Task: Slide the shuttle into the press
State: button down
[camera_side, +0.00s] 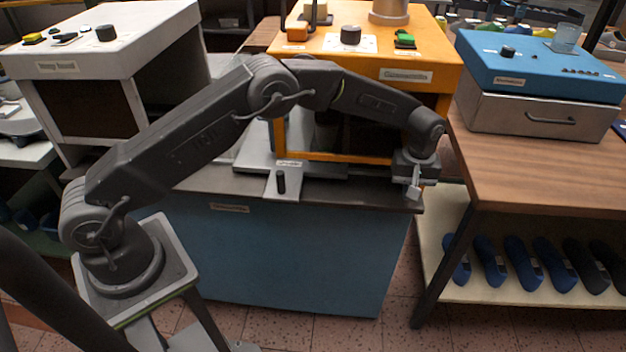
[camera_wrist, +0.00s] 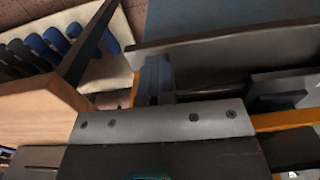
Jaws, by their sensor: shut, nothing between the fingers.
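The orange-yellow press (camera_side: 350,60) stands on the blue cabinet in the side view, with a dark opening under its top. The grey shuttle plate (camera_side: 270,191) with an upright black handle (camera_side: 281,181) lies low at the press front, its near end reaching the cabinet top's front edge. My gripper (camera_side: 414,190) is shut and empty, pointing down at the right end of the cabinet top, well to the right of the handle and apart from it. In the wrist view an orange frame bar (camera_wrist: 285,121) shows at right; I cannot make out the handle there.
A wooden bench (camera_side: 540,165) with a blue-topped box (camera_side: 540,70) stands to the right, blue shoe lasts (camera_side: 520,262) on its lower shelf. A white machine (camera_side: 110,50) stands left. The blue cabinet (camera_side: 290,255) has a dark top edge. A gap separates cabinet and bench.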

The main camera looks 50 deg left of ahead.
jog(key=shift+w+d+r, duration=0.15)
jog(key=shift+w+r, duration=0.15)
jog(key=shift+w, duration=0.35)
jog(key=shift+w+d+r, duration=0.1)
jog(key=shift+w+r, duration=0.15)
jog(key=shift+w, duration=0.35)
jog(key=shift+t+y, duration=0.6)
jog(key=shift+t, duration=0.1)
jog(key=w+d, duration=0.2)
jog(key=d, duration=0.1)
jog(key=shift+w+f, duration=0.2)
jog(key=shift+w, duration=0.2)
jog(key=c, duration=1.8)
grip_release()
jog(key=shift+c, duration=0.2)
jog(key=o, duration=1)
jog(key=shift+s+f, duration=0.1)
jog(key=shift+f, duration=0.05)
